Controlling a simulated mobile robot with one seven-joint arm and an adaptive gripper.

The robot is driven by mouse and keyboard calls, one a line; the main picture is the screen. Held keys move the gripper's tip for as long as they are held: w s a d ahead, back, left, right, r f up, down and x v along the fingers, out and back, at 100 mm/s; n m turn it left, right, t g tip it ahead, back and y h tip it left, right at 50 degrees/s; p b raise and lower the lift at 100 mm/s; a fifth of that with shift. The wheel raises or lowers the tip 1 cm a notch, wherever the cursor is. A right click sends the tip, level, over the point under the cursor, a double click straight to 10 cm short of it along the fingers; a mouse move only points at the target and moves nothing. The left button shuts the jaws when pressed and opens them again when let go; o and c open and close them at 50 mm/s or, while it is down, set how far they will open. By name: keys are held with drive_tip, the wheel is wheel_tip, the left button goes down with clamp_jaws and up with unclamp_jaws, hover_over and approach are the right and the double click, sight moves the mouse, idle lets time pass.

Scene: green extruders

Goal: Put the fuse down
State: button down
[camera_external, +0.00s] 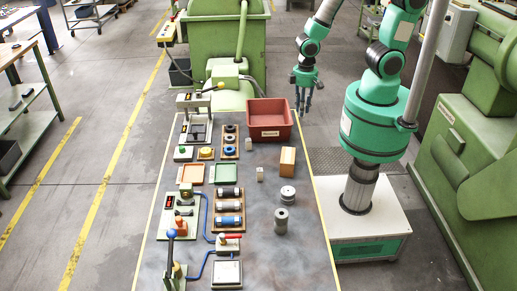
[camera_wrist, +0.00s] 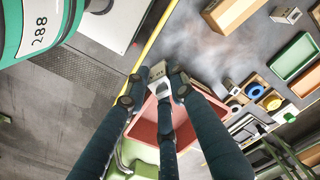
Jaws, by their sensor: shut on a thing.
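My gripper (camera_external: 303,108) hangs in the air just off the right edge of the table, to the right of the red bin (camera_external: 269,134). In the wrist view my gripper (camera_wrist: 158,82) has its three dark fingers closed around a small pale grey block-like piece with dark marks, the fuse (camera_wrist: 158,70). Its lower part is hidden by the fingers. In the external view I cannot make out the held piece. The red bin also shows in the wrist view (camera_wrist: 145,128), partly behind the fingers.
The table (camera_external: 180,262) holds a wooden block (camera_external: 287,161), two pale cubes (camera_external: 260,173), metal cylinders (camera_external: 281,221), a green tray (camera_external: 228,173) and a rack of dark and blue cylinders (camera_external: 229,207). The right front tabletop is mostly clear. A green machine (camera_external: 225,45) stands behind the table.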

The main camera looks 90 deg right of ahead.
sight(269, 120)
drive_tip(key=w+d+m+b, duration=0.2)
drive_tip(key=w+d+m, duration=0.2)
drive_tip(key=w+d, duration=0.95)
drive_tip(key=shift+s+d+f, duration=0.1)
drive_tip(key=shift+d+f, duration=0.1)
drive_tip(key=shift+f, duration=1.05)
drive_tip(key=shift+d+f, duration=0.15)
drive_tip(key=shift+f, duration=1.1)
drive_tip(key=shift+f+b, duration=0.3)
drive_tip(key=shift+f, duration=2.8)
drive_tip(key=shift+f, duration=0.15)
drive_tip(key=shift+f+b, duration=0.35)
drive_tip(key=shift+f, duration=1.4)
drive_tip(key=shift+f, duration=0.2)
